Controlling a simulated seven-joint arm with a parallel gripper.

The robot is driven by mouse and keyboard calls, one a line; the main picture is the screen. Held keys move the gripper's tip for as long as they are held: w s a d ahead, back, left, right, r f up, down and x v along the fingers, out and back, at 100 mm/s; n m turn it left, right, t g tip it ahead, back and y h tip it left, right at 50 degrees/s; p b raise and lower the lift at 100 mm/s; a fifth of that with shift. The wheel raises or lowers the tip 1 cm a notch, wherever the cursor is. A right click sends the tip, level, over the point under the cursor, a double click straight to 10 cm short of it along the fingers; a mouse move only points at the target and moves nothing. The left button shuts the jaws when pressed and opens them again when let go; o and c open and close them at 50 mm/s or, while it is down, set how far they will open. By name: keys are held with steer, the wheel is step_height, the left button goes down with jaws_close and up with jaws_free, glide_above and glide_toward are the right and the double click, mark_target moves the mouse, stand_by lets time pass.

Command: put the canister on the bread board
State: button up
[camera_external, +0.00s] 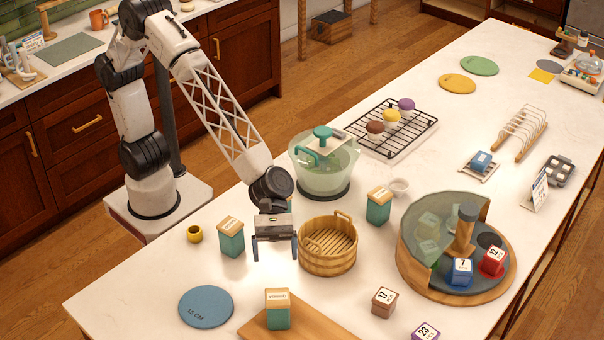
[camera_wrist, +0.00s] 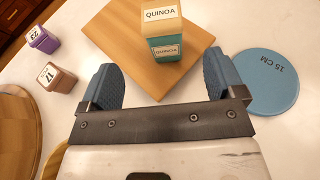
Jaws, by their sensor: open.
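A teal canister with a pale wooden lid (camera_external: 278,309) stands upright on the wooden bread board (camera_external: 311,331), near the front edge of the external view. In the wrist view the canister (camera_wrist: 165,48) reads QUINOA on its lid and side, and stands on the board (camera_wrist: 116,44). My gripper (camera_external: 274,252) is open and empty, with its fingers pointing down, above and behind the canister. In the wrist view its two blue fingers (camera_wrist: 158,80) are spread apart, with the canister beyond them and not touching.
Similar teal canisters (camera_external: 231,239) (camera_external: 379,207) stand around a slatted wooden basket (camera_external: 328,263), close right of my gripper. A blue disc (camera_external: 206,306) lies left of the board. Numbered blocks (camera_external: 384,302) (camera_external: 425,332) and a round turntable (camera_external: 458,284) are to the right.

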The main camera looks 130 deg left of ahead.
steer(key=s+a+r+n+t+y, duration=0.1)
steer(key=s+a+r+n+y, duration=0.55)
steer(key=n, duration=0.55)
steer(key=s+a+r+n+y, duration=0.4)
steer(key=s+a+n, duration=0.4)
steer(key=s+n, duration=0.3)
steer(key=s+f+n+g, duration=0.2)
steer(key=s+n+g, duration=0.2)
steer(key=s+n, duration=0.6)
steer(key=s+f+n+g+h, duration=0.1)
steer(key=s+f+n+g, duration=0.2)
steer(key=s+n, duration=0.8)
steer(key=s+g, duration=0.1)
steer(key=s, duration=1)
steer(key=shift+f, duration=0.15)
